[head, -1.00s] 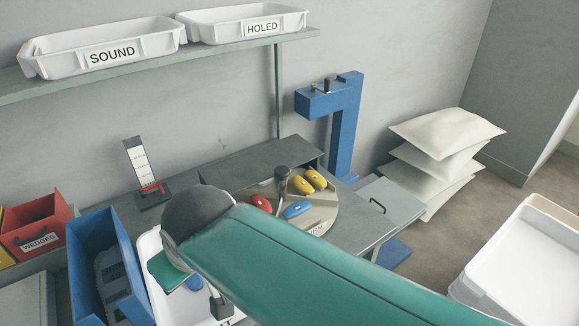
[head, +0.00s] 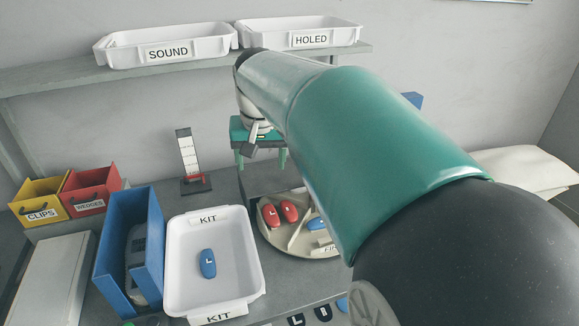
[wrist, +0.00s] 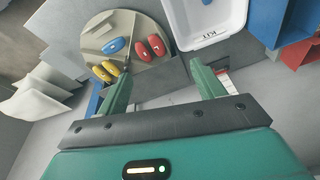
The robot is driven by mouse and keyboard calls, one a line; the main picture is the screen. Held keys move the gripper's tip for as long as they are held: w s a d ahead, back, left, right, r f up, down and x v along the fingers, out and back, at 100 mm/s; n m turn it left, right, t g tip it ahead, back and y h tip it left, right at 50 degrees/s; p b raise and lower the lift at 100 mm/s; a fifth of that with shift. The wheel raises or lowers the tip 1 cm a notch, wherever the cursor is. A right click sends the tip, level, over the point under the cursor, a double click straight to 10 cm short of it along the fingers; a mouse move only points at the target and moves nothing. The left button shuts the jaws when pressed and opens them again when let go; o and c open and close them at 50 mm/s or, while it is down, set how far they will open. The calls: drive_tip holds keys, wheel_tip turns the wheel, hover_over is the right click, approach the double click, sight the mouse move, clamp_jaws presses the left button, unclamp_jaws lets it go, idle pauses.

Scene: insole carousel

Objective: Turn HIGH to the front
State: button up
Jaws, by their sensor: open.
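The round carousel (head: 292,243) is partly behind my arm in the head view. Two red insoles (head: 290,211) lie at its left and a blue insole (head: 316,223) shows beside my arm. A label at its front edge is partly covered and seems to start with "FI". No HIGH label is readable. My gripper (head: 262,160) is open and empty, raised above and behind the carousel; its fingers (wrist: 160,70) are apart in the wrist view.
A white KIT tray (head: 178,262) holding a blue insole stands left of the carousel. A blue bin (head: 155,235), red WEDGES bin (head: 91,190) and yellow CLIPS bin (head: 38,202) are further left. White SOUND (head: 125,50) and HOLED (head: 275,30) trays sit on the shelf above.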

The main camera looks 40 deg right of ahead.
drive_tip(key=w+d+f+m+g+y, duration=0.1)
drive_tip(key=w+d+f+m, duration=0.3)
drive_tip(key=d, duration=0.8)
drive_tip(key=w+d+f+m+g, duration=0.2)
drive_tip(key=w+d+f, duration=0.25)
drive_tip(key=d, duration=0.65)
drive_tip(key=f, duration=1.2)
drive_tip(key=shift+w+f, duration=0.25)
drive_tip(key=shift+f, duration=0.1)
drive_tip(key=c, duration=1.4)
drive_tip(key=shift+o, duration=0.2)
